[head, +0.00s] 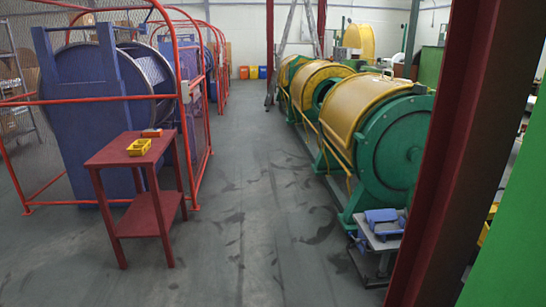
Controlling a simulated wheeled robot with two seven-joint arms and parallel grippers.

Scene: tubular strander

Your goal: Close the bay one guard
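A green strander machine with a row of curved yellow guards runs along the right side in the head view. The nearest yellow guard (362,103) lies over the top and near side of its drum, beside a large round green end plate (402,145). A second yellow guard (316,80) sits farther back, with a dark opening between the two. A third yellow guard (290,66) is farther still. Another curved yellow cover (359,40) stands up high behind the row. I cannot tell which guard is bay one. Neither of my grippers is in view.
A dark red post (450,150) blocks the right. A grey stand (378,236) holds blue parts. The middle aisle floor is clear.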

